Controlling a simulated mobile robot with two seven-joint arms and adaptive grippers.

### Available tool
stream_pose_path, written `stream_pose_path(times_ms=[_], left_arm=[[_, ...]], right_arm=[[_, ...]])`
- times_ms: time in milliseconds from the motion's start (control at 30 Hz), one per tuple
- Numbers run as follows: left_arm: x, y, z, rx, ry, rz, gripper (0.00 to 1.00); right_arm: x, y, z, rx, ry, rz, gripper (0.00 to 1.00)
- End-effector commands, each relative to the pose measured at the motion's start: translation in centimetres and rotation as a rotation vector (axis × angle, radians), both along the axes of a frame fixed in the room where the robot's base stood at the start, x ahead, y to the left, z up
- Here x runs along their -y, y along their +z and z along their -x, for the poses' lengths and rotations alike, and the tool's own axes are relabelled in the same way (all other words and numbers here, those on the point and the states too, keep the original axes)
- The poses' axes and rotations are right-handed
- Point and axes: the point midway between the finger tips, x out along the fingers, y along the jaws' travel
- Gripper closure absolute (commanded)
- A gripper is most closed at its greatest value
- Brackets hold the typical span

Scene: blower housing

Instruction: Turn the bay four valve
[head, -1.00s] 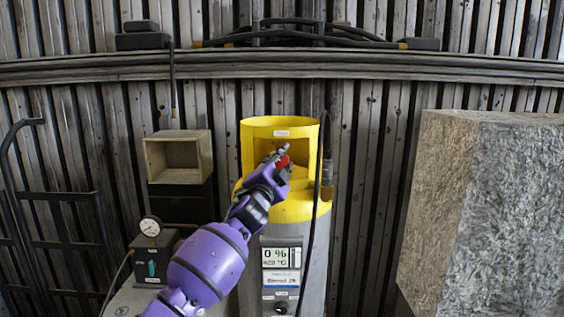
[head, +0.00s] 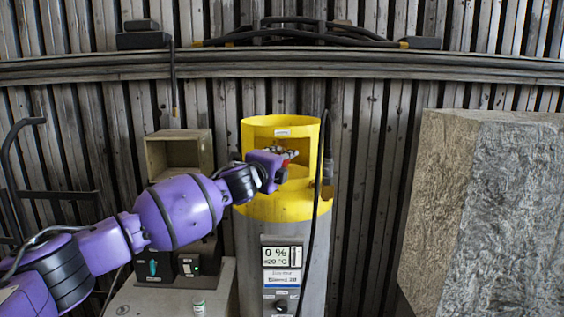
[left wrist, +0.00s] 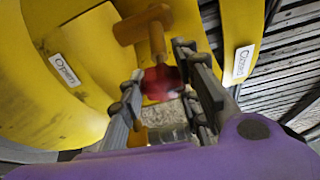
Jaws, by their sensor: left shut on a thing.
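The valve sits inside the yellow collar (head: 310,205) of a tall grey cylinder; its red part (head: 284,174) shows at the collar opening. In the left wrist view the red valve knob (left wrist: 160,83) is between my fingers, with an orange T-shaped piece (left wrist: 143,24) beyond it. My left gripper (head: 286,160) reaches into the opening and is shut on the red knob; it also shows in the left wrist view (left wrist: 164,92). Labels reading "Open" (left wrist: 64,70) and "Closed" (left wrist: 243,62) are on the yellow collar to either side. My right gripper is out of view.
A display (head: 282,256) on the cylinder reads 0 % and 20 °C. A black hose (head: 316,240) hangs down its front. A wooden box (head: 180,150) stands left behind my arm. A large stone block (head: 480,210) stands at right.

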Motion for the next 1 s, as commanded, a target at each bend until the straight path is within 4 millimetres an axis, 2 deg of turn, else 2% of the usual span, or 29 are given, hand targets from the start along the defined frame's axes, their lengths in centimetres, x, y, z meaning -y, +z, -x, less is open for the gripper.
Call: stream_pose_path(times_ms=[33, 667, 700, 800, 1000], left_arm=[[-0.02, -0.77, -0.03, -0.009, -0.001, -0.019, 0.96], [0.05, -1.11, 0.01, -0.013, -0.001, -0.068, 0.96], [0.06, -1.12, 0.0, -0.013, -0.001, -0.068, 0.67], [0.08, -1.06, 0.01, -0.013, -0.002, -0.067, 0.54], [0.1, -0.61, 0.03, -0.007, -0.002, -0.065, 0.53]], right_arm=[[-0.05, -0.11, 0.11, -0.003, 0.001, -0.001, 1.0], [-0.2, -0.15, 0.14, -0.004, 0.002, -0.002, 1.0], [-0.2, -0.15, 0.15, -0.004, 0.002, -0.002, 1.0], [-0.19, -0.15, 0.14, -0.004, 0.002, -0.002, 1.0], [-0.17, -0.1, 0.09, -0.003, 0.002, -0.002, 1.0]])
